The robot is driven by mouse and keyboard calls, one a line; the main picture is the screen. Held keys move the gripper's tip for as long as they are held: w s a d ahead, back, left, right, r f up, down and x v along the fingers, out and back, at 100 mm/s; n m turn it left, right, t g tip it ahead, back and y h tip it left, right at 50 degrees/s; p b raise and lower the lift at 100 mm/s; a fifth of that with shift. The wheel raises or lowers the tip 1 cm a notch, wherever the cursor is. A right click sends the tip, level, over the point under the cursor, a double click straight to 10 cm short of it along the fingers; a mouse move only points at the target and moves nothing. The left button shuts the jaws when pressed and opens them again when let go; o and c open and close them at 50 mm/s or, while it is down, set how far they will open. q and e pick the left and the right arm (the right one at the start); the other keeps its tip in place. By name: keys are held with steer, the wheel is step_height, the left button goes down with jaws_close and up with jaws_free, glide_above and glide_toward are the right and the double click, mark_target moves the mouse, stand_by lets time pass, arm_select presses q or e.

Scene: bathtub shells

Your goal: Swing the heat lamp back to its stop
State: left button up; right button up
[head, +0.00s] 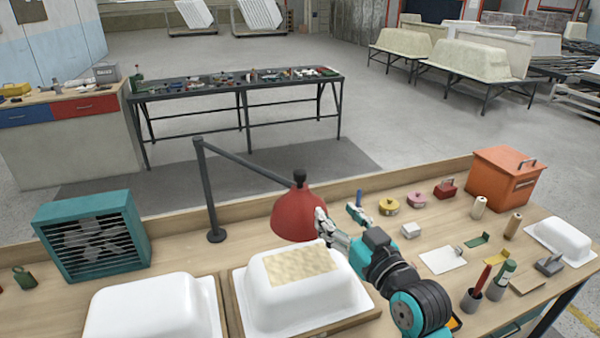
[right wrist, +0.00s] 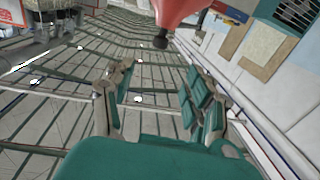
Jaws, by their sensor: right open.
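The heat lamp has a red shade (head: 298,212) with a black knob (head: 299,176) on top. Its dark arm (head: 246,163) runs to an upright post (head: 208,185) on the bench. The shade hangs over the back of a white tub shell (head: 312,303) with a beige patch (head: 300,266). My right gripper (head: 340,213) is open and empty at the right of the shade. One finger overlaps the shade's edge in the head view; I cannot tell whether they touch. In the right wrist view the shade (right wrist: 178,12) shows beyond the open fingers (right wrist: 158,80). My left gripper is out of view.
A teal fan heater (head: 95,238) stands left of the post. Another white shell (head: 155,308) lies at the front. Several small tins, tools and an orange box (head: 503,177) occupy the bench's right side. Some bare bench lies between heater and post.

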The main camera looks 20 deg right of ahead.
mark_target(303, 179)
steer(key=w+a+p, duration=0.1)
steer(key=w+p, duration=0.1)
steer(key=w, duration=0.3)
steer(key=w+p, duration=0.1)
steer(key=w, duration=0.5)
steer(key=w+a+p, duration=0.1)
steer(key=w+p, duration=0.1)
steer(key=w, duration=0.4)
steer(key=shift+a+f+p, duration=0.1)
steer(key=shift+a+p, duration=0.2)
jaws_close()
